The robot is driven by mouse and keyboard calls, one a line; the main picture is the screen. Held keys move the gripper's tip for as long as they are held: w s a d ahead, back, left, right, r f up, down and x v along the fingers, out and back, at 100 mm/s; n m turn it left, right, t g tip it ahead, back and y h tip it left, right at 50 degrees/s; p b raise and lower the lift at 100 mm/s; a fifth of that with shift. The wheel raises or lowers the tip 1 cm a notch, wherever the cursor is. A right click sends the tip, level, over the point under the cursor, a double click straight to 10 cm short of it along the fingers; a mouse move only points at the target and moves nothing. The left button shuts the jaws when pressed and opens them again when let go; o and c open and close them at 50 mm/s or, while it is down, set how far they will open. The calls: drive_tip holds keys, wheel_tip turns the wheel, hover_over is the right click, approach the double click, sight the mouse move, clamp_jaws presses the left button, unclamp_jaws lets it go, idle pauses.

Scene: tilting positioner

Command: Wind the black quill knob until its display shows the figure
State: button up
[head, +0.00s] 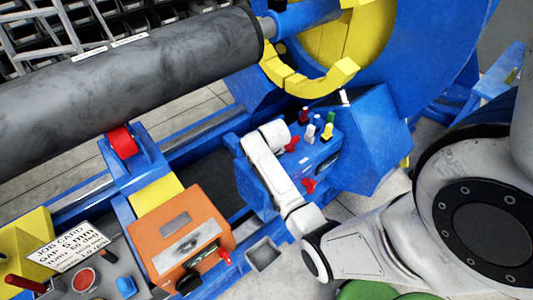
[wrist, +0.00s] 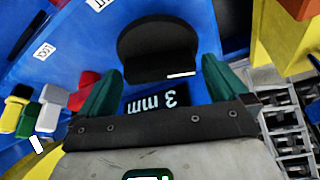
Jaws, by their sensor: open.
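In the wrist view the black quill knob (wrist: 160,45) stands on a blue panel, a broad dark disc with a short white mark at its near edge. Its display (wrist: 155,101) reads "3 mm", upside down in this view. My gripper (wrist: 162,66) is open, its two green fingers on either side of the knob's near part; I cannot tell whether they touch it. In the head view my arm reaches over the blue control box (head: 318,155), and my fingers, the knob and the display are hidden. The job card (head: 68,248) reads "GAP 5 mm", with turn and speed lines below.
Red, white, yellow and green controls (wrist: 40,110) sit left of my fingers in the wrist view. An orange box (head: 180,235) with a black knob stands left of my arm in the head view. A large grey cylinder (head: 130,75) lies across the upper left.

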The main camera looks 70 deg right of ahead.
drive_tip(key=v, duration=1)
drive_tip(key=shift+r, duration=0.15)
drive_tip(key=a+f+n+y, duration=0.2)
drive_tip(key=a+f+n, duration=0.15)
drive_tip(key=a, duration=1.15)
drive_tip(key=s+a+n+g, duration=0.1)
drive_tip(key=s+a+n, duration=0.2)
drive_tip(key=a, duration=0.3)
drive_tip(key=s+a+r+n+y, duration=0.1)
drive_tip(key=s+a+n, duration=0.2)
drive_tip(key=s+a, duration=0.3)
drive_tip(key=shift+a+r+g, duration=0.35)
drive_tip(key=shift+a+g, duration=0.05)
drive_tip(key=shift+a, duration=0.4)
drive_tip(key=shift+s, duration=0.1)
